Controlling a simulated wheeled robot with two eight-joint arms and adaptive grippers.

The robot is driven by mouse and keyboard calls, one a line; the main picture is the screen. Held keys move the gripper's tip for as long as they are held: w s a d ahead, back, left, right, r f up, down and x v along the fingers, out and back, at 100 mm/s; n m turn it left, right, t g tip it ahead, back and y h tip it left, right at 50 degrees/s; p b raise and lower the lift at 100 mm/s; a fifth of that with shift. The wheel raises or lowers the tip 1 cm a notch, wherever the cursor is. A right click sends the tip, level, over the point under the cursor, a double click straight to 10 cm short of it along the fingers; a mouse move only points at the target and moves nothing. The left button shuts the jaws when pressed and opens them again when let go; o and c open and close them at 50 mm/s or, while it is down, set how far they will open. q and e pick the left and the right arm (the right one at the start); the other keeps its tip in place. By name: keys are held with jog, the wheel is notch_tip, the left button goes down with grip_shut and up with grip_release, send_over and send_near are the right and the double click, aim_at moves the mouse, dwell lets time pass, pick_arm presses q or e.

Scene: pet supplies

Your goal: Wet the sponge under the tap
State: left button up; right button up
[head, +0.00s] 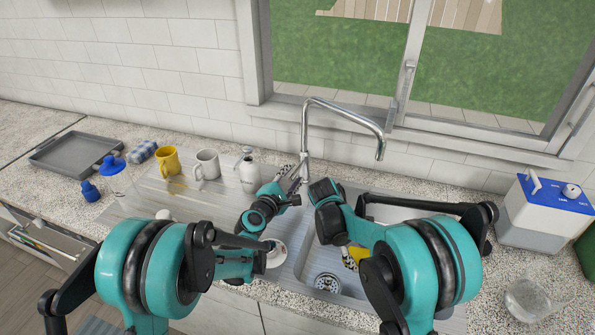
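The metal tap (343,112) rises behind the sink, its spout arching right over the right side of the sink. My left gripper (298,174) is at the tap's base, where a lever may be; its small fingers overlap the tap, so I cannot tell if they touch it or are open. A yellow piece (357,254), probably the sponge, shows low in the sink (385,212), below and left of the spout. My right wrist is just above and left of it, and the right arm hides much of it. No water is visible.
A yellow mug (167,161), a white mug (207,165) and a soap bottle (249,171) stand left of the tap. A grey tray (75,152) lies farther left. A blue-topped container (547,212) and a glass bowl (530,297) stand at right.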

pick_arm(q)
jog(key=f+v, duration=0.1)
jog(key=v, duration=0.6)
jog(key=shift+s+r, duration=0.2)
jog(key=shift+r, duration=0.25)
